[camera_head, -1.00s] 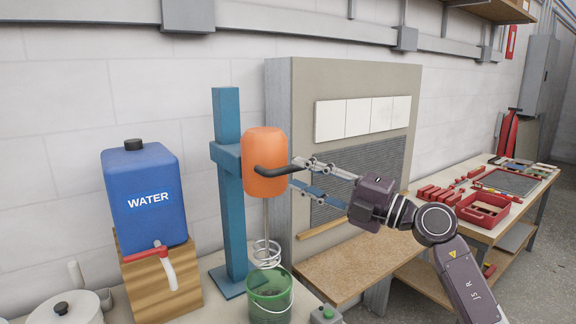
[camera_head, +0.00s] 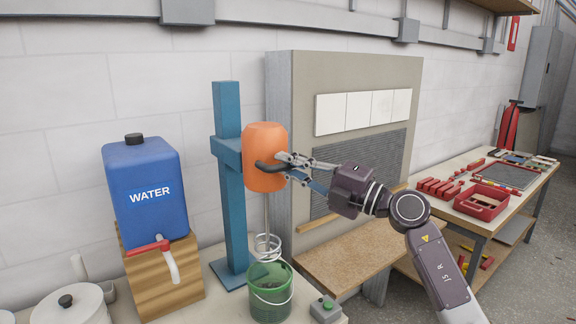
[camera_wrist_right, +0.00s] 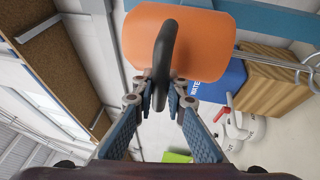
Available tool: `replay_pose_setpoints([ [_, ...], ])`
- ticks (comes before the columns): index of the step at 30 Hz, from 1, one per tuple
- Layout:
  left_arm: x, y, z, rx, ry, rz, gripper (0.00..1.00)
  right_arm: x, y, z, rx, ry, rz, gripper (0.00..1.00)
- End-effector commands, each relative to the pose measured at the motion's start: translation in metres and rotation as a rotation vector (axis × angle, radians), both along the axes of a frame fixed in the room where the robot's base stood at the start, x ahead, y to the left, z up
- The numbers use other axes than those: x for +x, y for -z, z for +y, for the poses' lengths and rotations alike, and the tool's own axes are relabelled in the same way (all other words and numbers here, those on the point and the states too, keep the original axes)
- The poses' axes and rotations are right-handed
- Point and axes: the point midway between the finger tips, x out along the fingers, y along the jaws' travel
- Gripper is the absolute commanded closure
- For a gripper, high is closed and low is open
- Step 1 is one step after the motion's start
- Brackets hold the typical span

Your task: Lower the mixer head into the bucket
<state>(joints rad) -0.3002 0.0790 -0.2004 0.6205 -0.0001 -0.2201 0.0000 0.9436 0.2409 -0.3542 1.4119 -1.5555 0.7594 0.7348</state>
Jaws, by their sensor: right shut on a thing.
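The orange mixer head (camera_head: 262,135) hangs on a blue upright stand (camera_head: 229,120). A black curved handle (camera_head: 268,167) sticks out of its front. A shaft with a wire whisk (camera_head: 267,243) hangs below it. The green bucket (camera_head: 270,305) stands under the whisk; the lower coils overlap its rim in the head view, and I cannot tell how far inside they are. My right gripper (camera_head: 285,169) is shut on the black handle, which also shows in the right wrist view (camera_wrist_right: 164,50) between the fingers (camera_wrist_right: 160,100). My left gripper is not in view.
A blue water container (camera_head: 148,205) with a red tap sits on a wooden block left of the stand. A grey control box with a green button (camera_head: 326,308) is right of the bucket. A tiled panel (camera_head: 360,112) stands behind, and a red-tool workbench (camera_head: 478,197) is at right.

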Motion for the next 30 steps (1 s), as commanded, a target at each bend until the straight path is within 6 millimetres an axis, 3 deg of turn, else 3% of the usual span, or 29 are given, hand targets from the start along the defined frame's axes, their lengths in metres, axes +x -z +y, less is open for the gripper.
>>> replay_pose_setpoints([
  [8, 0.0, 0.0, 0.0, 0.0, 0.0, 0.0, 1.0, 0.0, 0.002, 0.0, 0.0, 0.0, 0.001, 1.0],
  [13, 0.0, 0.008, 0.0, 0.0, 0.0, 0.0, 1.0, 0.0, 0.019, 0.0, -0.003, 0.001, 0.004, 1.0],
  [30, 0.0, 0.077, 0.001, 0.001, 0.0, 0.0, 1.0, 0.0, 0.161, 0.0, -0.006, -0.002, 0.007, 1.0],
])
